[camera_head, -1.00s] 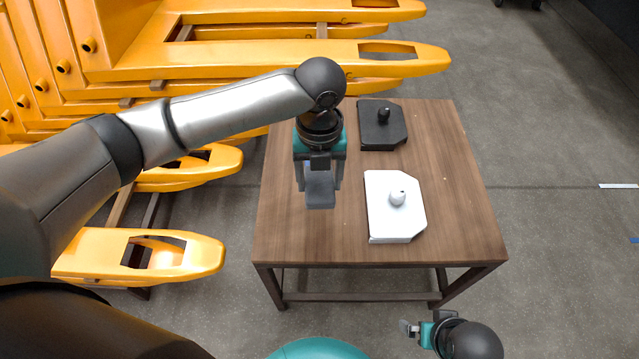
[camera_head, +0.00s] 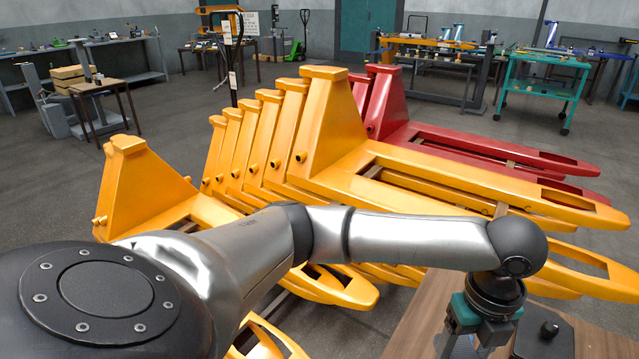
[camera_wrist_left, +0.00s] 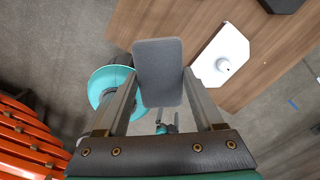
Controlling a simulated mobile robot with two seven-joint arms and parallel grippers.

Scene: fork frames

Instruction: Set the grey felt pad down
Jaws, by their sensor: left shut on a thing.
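My left gripper (camera_wrist_left: 158,78) is shut on the grey felt pad (camera_wrist_left: 158,62), a flat rounded rectangle seen face-on between the two fingers in the left wrist view. The pad covers part of the wooden table's (camera_wrist_left: 262,60) edge there; its height above the table is unclear. In the head view my left gripper (camera_head: 466,338) hangs over the table's left part (camera_head: 428,305), cut off by the lower edge. My right gripper (camera_wrist_left: 166,122) appears small beyond the pad in the left wrist view, too small to read.
A white plate with a round knob (camera_wrist_left: 222,65) lies on the table, right of the pad in the left wrist view. A black plate (camera_head: 560,350) with a knob lies right of my left gripper. Yellow pallet trucks (camera_head: 330,150) crowd the table's far and left sides.

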